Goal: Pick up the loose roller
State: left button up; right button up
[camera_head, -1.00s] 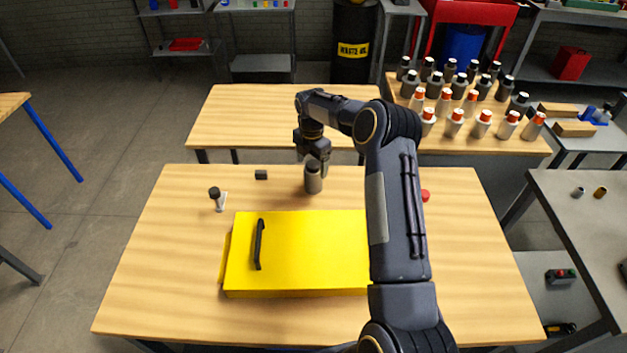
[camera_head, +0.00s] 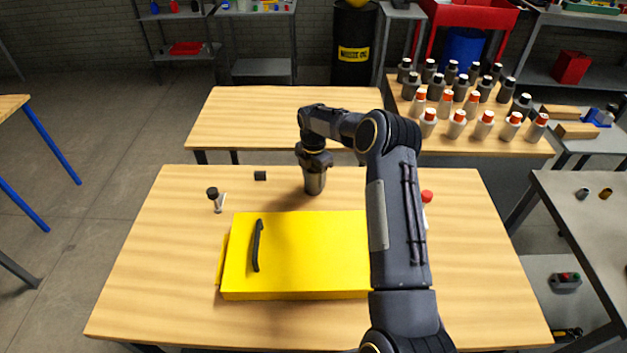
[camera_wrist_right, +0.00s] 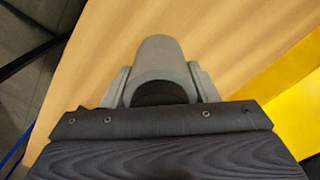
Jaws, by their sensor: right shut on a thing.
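The loose roller (camera_head: 314,184) is a grey cylinder standing upright on the wooden table, behind the yellow box. My right gripper (camera_head: 315,168) reaches down over it from above and is shut on it. In the right wrist view the grey roller (camera_wrist_right: 158,58) sits between the two fingers (camera_wrist_right: 160,84), with its dark end close to the palm. The palm hides part of the roller. I cannot tell whether its lower end touches the table. My left gripper is not in view.
A yellow box (camera_head: 300,255) with a black handle lies in front of the roller. A small black-topped part (camera_head: 214,198) and a small dark block (camera_head: 260,176) lie to the left. A red-capped item (camera_head: 427,197) is partly behind my right arm.

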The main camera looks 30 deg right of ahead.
jog(key=c, duration=0.3)
jog(key=shift+r, duration=0.1)
